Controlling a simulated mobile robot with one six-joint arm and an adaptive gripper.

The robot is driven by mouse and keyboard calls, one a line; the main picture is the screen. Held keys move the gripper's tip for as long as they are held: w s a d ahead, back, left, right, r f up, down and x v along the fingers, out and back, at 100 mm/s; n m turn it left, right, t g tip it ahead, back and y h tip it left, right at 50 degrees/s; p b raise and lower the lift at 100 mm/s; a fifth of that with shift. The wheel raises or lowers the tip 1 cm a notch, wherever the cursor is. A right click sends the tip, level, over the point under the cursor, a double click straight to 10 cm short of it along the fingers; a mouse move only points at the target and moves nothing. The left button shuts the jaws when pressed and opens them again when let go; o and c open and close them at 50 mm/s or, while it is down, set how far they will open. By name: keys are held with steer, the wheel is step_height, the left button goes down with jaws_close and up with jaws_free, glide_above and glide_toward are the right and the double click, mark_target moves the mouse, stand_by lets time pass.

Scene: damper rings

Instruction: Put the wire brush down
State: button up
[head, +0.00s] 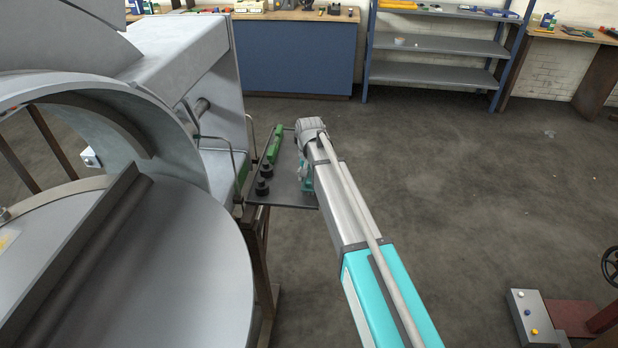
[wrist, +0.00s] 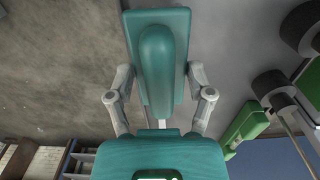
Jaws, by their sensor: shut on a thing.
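My gripper (head: 306,182) is at the right side of a small dark tray (head: 289,198) beside the big grey machine, low over or at its surface. Its teal body and grey finger links fill the middle of the wrist view (wrist: 160,70). A green tool (head: 274,145) lies on the tray, left of my gripper; green also shows in the wrist view (wrist: 244,122).
Two black knob-like pieces (head: 263,178) stand on the tray's left part, close to my gripper. The grey machine drum (head: 185,265) and a thin metal rail (head: 232,150) are to the left. A blue bench (head: 295,55) and shelves (head: 440,46) stand behind.

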steer(key=shift+f+b, duration=0.95)
steer(key=shift+f, duration=0.25)
steer(key=shift+f, duration=0.25)
steer(key=o, duration=1)
steer(key=shift+r, duration=0.15)
steer(key=shift+r+p, duration=5.8)
steer(key=shift+r, duration=0.1)
steer(key=shift+d, duration=0.1)
